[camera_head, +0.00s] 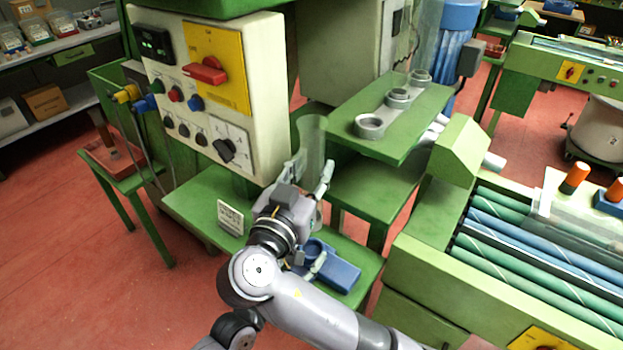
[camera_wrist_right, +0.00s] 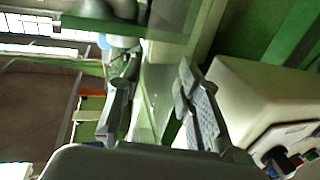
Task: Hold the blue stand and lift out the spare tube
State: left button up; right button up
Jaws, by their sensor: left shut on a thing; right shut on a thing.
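The spare tube (camera_head: 313,135) is clear and upright in the head view, in front of the control box. My right gripper (camera_head: 308,180) is shut on it. In the right wrist view my right gripper (camera_wrist_right: 155,108) has the clear tube (camera_wrist_right: 155,75) between its fingers. The blue stand (camera_head: 340,274) sits on the low green shelf, with a round socket at its left end. My left gripper (camera_head: 307,264) is low at that end, shut on the stand and partly hidden by my arm. The tube's lower end is partly hidden, so I cannot tell its gap from the socket.
A control box (camera_head: 215,90) with a red handle and knobs stands close left of the tube. A green ledge (camera_head: 408,125) with grey ring holders (camera_head: 370,126) juts out at the right. A small white label (camera_head: 230,217) stands on the low green shelf (camera_head: 190,203).

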pick_arm(q)
jog(key=o, duration=1.5)
jog(key=shift+c, duration=0.2)
jog(key=shift+s+a, duration=0.1)
jog(key=v, duration=1.1)
jog(key=shift+s+a, duration=0.2)
jog(key=shift+s, duration=0.15)
jog(key=shift+s+f, duration=0.1)
